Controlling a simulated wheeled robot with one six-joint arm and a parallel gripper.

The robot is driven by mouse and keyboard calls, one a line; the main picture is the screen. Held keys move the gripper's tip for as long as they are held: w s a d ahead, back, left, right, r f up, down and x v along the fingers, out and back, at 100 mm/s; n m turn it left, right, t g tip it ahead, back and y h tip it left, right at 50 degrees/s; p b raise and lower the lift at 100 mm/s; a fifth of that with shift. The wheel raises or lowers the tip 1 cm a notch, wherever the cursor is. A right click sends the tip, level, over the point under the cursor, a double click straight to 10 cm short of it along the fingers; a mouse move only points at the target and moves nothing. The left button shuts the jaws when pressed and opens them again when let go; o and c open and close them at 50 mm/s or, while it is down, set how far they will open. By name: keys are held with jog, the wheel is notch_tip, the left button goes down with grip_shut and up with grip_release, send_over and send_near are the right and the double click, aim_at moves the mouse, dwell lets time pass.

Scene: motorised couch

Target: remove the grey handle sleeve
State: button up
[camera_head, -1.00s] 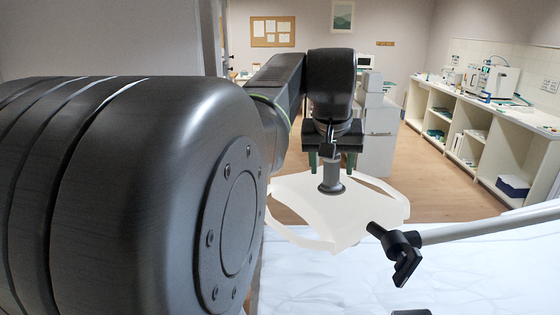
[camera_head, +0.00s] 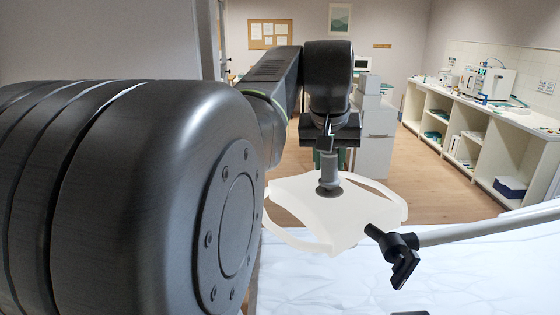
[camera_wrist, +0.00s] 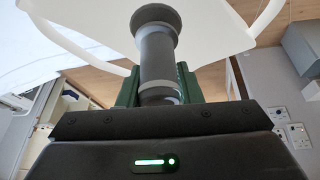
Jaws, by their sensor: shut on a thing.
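The grey handle sleeve (camera_head: 329,174) stands upright on the middle of the white lamp head (camera_head: 350,222), with a darker flange at its lower end. In the wrist view the sleeve (camera_wrist: 158,50) shows as a grey cylinder with its dark round flange toward the white lamp head (camera_wrist: 215,25). My gripper (camera_head: 328,158) comes down from above and is shut on the sleeve. In the wrist view its green fingers (camera_wrist: 158,82) lie on both sides of the sleeve's near part. The flange still appears to be against the lamp head; the exact contact is hidden.
A black clamp lever (camera_head: 403,262) on a pale arm (camera_head: 480,230) lies right of the lamp head. The white-sheeted couch (camera_head: 400,285) is below. A grey cabinet (camera_head: 376,140) stands behind. A long counter (camera_head: 490,110) runs along the right wall.

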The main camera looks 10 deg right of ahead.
jog(key=shift+w+a+r, duration=0.1)
jog(key=shift+w+r, duration=0.05)
jog(key=shift+r, duration=1.5)
jog(key=shift+w+r, duration=0.1)
jog(key=shift+r, duration=1.5)
jog(key=shift+r, duration=0.1)
notch_tip(320, 180, up, 7)
